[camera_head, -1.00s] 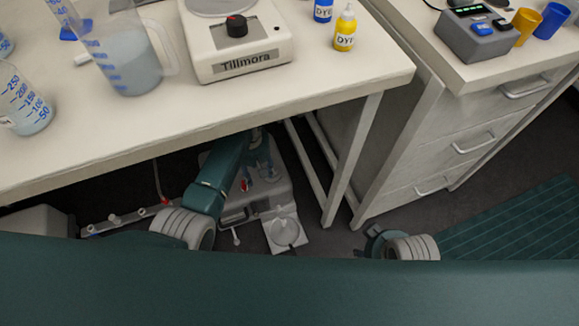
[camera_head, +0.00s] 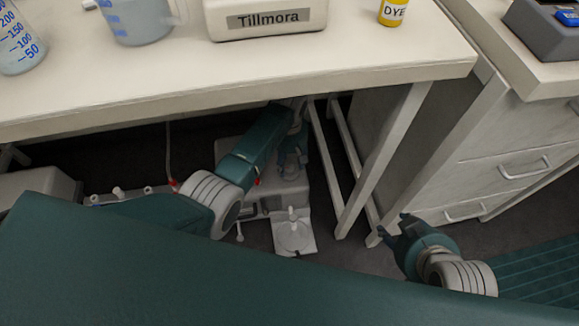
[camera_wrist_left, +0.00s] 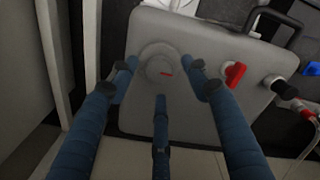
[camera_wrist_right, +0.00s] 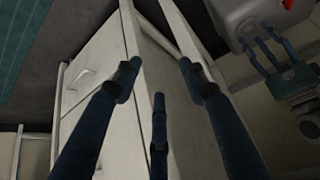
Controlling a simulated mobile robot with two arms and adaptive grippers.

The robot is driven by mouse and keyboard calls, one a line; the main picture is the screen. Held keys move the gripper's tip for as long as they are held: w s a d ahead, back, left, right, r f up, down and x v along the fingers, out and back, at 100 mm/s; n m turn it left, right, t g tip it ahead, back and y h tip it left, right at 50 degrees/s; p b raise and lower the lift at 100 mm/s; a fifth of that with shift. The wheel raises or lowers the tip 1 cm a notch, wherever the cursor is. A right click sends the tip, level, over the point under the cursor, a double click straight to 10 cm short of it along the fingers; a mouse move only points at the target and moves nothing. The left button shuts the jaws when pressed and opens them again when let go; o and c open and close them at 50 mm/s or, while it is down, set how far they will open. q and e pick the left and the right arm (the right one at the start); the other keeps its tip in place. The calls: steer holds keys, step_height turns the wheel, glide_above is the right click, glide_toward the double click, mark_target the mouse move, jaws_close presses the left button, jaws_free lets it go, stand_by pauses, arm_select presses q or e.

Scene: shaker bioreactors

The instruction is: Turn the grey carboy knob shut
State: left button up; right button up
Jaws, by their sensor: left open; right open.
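The grey carboy (camera_wrist_left: 185,110) lies under the bench; its body also shows in the head view (camera_head: 232,150). In the head view my left gripper (camera_head: 292,152) reaches down under the bench and partly hides the carboy. My right gripper (camera_head: 392,228) is open and empty beside the drawer cabinet.
A red valve handle (camera_wrist_left: 235,74) sits right of the knob, beside a black carrying handle (camera_wrist_left: 272,20). The bench top edge (camera_head: 250,98) is above my left arm. A bench leg (camera_head: 385,160) and the drawer cabinet (camera_head: 500,165) stand to the right.

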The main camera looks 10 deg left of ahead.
arm_select(q)
steer(key=shift+f+b, duration=0.35)
steer(key=shift+f, duration=0.65)
arm_select(e)
steer(key=w+a+r+t, duration=0.2)
steer(key=w+r, duration=0.1)
steer(key=w, duration=0.2)
steer(key=shift+w+r+t+y, duration=0.3)
steer(key=shift+r+t+y, duration=0.05)
steer(key=shift+t+y, duration=0.05)
arm_select(q)
steer(key=c, duration=1.1)
arm_select(e)
steer(key=shift+d, duration=0.1)
